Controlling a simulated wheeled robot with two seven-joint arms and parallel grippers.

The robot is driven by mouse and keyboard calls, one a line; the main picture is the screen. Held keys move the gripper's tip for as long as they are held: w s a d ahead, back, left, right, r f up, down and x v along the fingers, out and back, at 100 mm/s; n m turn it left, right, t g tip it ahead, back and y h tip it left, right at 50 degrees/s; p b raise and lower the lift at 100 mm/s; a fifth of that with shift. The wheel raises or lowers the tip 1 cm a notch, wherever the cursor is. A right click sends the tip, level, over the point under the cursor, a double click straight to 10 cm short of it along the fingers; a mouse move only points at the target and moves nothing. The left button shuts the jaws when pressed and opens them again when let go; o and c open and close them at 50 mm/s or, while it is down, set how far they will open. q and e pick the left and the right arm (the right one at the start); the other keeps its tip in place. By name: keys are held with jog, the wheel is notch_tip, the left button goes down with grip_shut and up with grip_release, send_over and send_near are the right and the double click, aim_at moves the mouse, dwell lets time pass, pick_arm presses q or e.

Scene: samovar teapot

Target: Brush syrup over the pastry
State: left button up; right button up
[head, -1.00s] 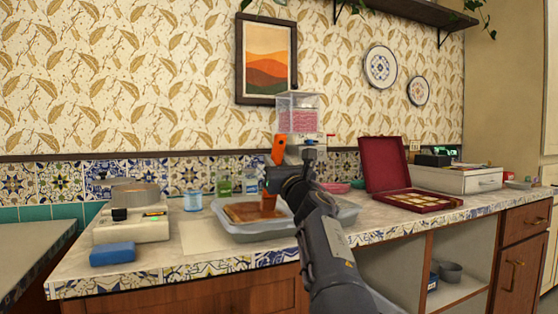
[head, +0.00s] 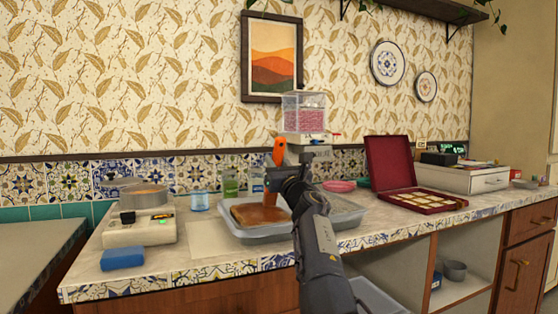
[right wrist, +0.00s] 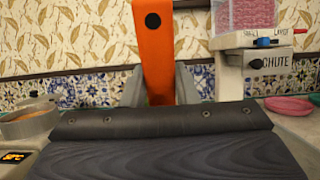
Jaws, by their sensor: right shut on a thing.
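The pastry (head: 258,217) is a flat brown slab with a glossy amber top, lying in a shallow pale blue-grey tray (head: 232,236) on the counter. My right gripper (head: 276,180) is over the right part of the pastry, shut on the orange handle of the brush (head: 279,152). The handle points up. In the right wrist view the orange handle (right wrist: 154,50) stands upright between the two grey fingers (right wrist: 160,92). The bristle end is hard to make out, so I cannot tell whether it touches the pastry. A pan with amber contents (head: 144,194) sits at the left. My left gripper is out of view.
The pan is on a white burner unit (head: 138,229), with a blue block (head: 123,259) in front. A blue cup (head: 199,202) and green glass (head: 230,187) stand behind the tray. A dispenser (head: 304,112) stands behind my gripper. An open red box (head: 391,163) is at the right.

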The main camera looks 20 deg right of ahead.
jog(key=shift+w+d+p, duration=0.2)
jog(key=shift+w+p, duration=0.15)
jog(key=shift+w, duration=0.45)
jog(key=w+p, duration=0.2)
jog(key=shift+w+d+r+p, duration=0.15)
jog(key=shift+w+p, duration=0.15)
jog(key=shift+p, duration=0.05)
jog(key=shift+w+d, duration=0.1)
jog(key=shift+w, duration=0.3)
jog(key=shift+b+v, duration=0.8)
jog(key=shift+b, duration=0.1)
jog(key=shift+s+b, duration=0.35)
jog(key=shift+b, duration=0.05)
jog(key=shift+s+b, duration=0.45)
jog(key=shift+s, duration=0.2)
jog(key=s+b, duration=0.2)
jog(key=shift+s, duration=0.3)
jog(key=shift+s+d+r+b, duration=0.1)
jog(key=shift+s+b, duration=1.4)
jog(key=shift+s, duration=0.15)
jog(key=shift+s+b, duration=0.65)
jog(key=shift+s, duration=3.4)
jog(key=shift+w+p, duration=1.2)
jog(key=shift+w, duration=2.35)
jog(key=shift+w+p, duration=0.95)
jog(key=shift+w, duration=0.8)
